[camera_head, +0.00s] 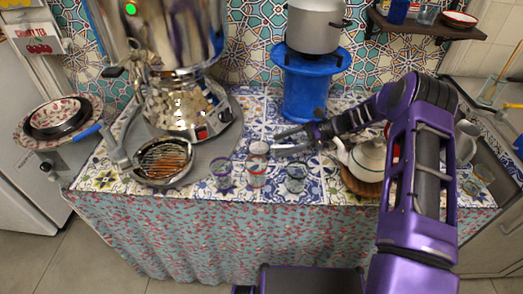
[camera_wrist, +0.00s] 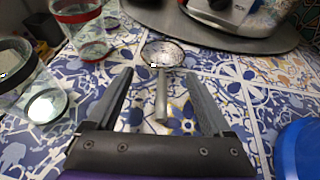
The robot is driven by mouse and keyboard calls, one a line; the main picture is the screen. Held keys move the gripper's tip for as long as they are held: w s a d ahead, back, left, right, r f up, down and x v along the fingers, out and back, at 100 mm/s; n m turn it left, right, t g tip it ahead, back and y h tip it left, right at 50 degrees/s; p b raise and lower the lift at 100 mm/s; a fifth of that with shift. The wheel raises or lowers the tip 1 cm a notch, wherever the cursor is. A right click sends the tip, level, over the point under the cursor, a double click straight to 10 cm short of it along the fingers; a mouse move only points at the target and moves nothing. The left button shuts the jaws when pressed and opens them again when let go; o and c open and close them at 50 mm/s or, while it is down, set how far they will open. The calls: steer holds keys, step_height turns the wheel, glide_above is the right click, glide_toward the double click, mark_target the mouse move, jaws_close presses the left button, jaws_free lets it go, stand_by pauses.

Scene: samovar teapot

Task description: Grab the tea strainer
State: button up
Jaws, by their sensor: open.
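The tea strainer shows in the wrist view as a round mesh bowl (camera_wrist: 163,53) with a pale handle (camera_wrist: 161,98) pointing back toward me. It lies on the patterned tile top. My gripper (camera_wrist: 160,76) is open, with one finger on each side of the handle and the bowl just beyond the fingertips. I see no finger touching the handle. In the head view my gripper (camera_head: 277,143) reaches left, low over the counter, and the strainer bowl (camera_head: 258,147) appears just left of the fingertips, small and hard to make out.
A red-rimmed glass (camera_head: 257,172), a purple-rimmed glass (camera_head: 222,172) and a dark-rimmed glass (camera_head: 296,176) stand along the front. A samovar (camera_head: 180,105) is at left, a blue stand (camera_head: 305,88) with a pot behind, and a white teapot (camera_head: 366,158) below my arm.

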mark_target(270, 147)
steer(key=x, duration=0.5)
steer(key=shift+w, duration=0.2)
steer(key=shift+d, duration=0.1)
jaws_close()
stand_by(1.0)
